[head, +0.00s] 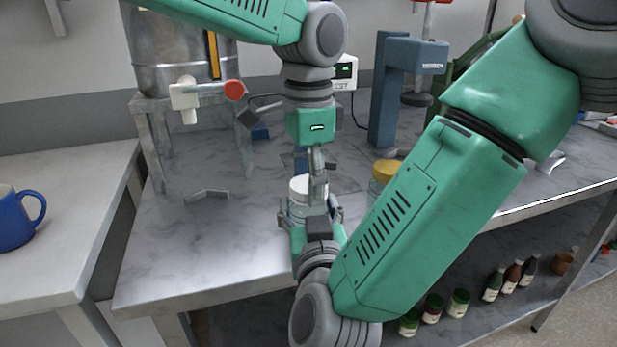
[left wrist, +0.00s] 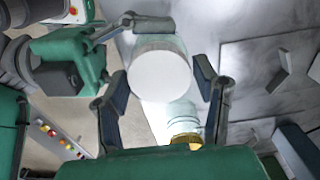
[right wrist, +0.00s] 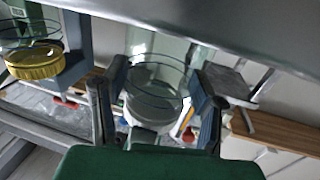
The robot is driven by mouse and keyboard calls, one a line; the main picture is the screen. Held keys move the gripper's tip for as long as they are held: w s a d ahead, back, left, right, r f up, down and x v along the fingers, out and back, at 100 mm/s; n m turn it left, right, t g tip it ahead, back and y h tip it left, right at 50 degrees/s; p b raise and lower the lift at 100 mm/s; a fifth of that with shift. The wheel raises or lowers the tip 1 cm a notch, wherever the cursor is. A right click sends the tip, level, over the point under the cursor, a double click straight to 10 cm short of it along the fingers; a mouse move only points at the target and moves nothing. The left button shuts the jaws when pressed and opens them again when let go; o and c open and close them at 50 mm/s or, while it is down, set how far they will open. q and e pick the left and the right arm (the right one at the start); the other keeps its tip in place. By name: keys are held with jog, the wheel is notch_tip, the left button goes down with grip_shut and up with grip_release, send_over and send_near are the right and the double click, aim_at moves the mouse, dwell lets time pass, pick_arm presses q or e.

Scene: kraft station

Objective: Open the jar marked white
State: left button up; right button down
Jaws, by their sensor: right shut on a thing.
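The jar with the white lid (head: 308,184) is clear glass and stands upright on the marble-topped table. My right gripper (head: 318,222) is shut on its glass body from the front side; the glass (right wrist: 155,88) shows between its fingers in the right wrist view. My left gripper (head: 318,185) points down over the jar. In the left wrist view the round white lid (left wrist: 160,75) lies between the open left fingers (left wrist: 160,90), with small gaps at both sides. The left fingers partly hide the lid in the head view.
A jar with a yellow lid (head: 384,170) stands close to the right; it also shows in the right wrist view (right wrist: 35,62). A blue stand (head: 388,95) and a metal pot (head: 180,60) on a stand are behind. The table's left front is clear.

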pick_arm(q)
jog(key=c, duration=0.7)
pick_arm(e)
jog(key=shift+f, duration=0.1)
pick_arm(q)
jog(key=shift+o, duration=0.2)
jog(key=n, duration=0.3)
jog(key=shift+s+r, duration=0.1)
jog(key=shift+s, duration=0.05)
jog(key=shift+r, duration=0.2)
jog(key=shift+r, duration=0.9)
jog(key=shift+r, duration=2)
pick_arm(e)
jog(key=c, duration=0.5)
grip_release()
